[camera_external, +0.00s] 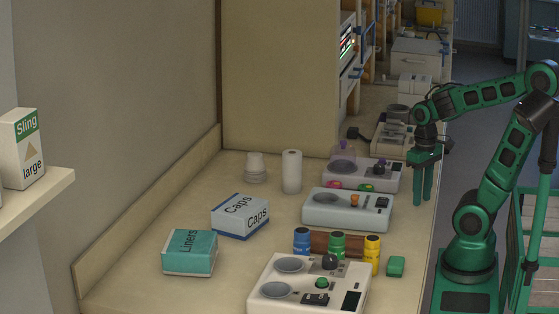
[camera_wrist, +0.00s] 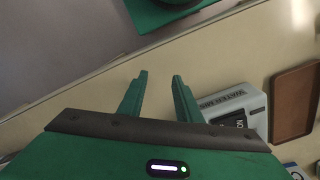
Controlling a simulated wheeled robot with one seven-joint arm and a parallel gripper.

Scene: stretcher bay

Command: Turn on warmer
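Several control boxes stand on the counter; I cannot tell for sure which is the warmer. A pale grey-blue box (camera_external: 347,208) in the middle has a round plate, an orange knob and a dark panel. A grey box (camera_wrist: 232,103) in the wrist view has a dark display and a label starting "WATER", the rest unclear. My gripper (camera_external: 423,200) points down by the counter's right edge, open and empty (camera_wrist: 158,76).
Blue (camera_external: 302,240), green (camera_external: 337,245) and yellow bottles (camera_external: 372,254) stand by a brown tray (camera_wrist: 294,102). A green block (camera_external: 396,266) lies near the edge. Caps (camera_external: 240,215) and Liners boxes (camera_external: 189,252), and a white roll (camera_external: 291,171), stand left.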

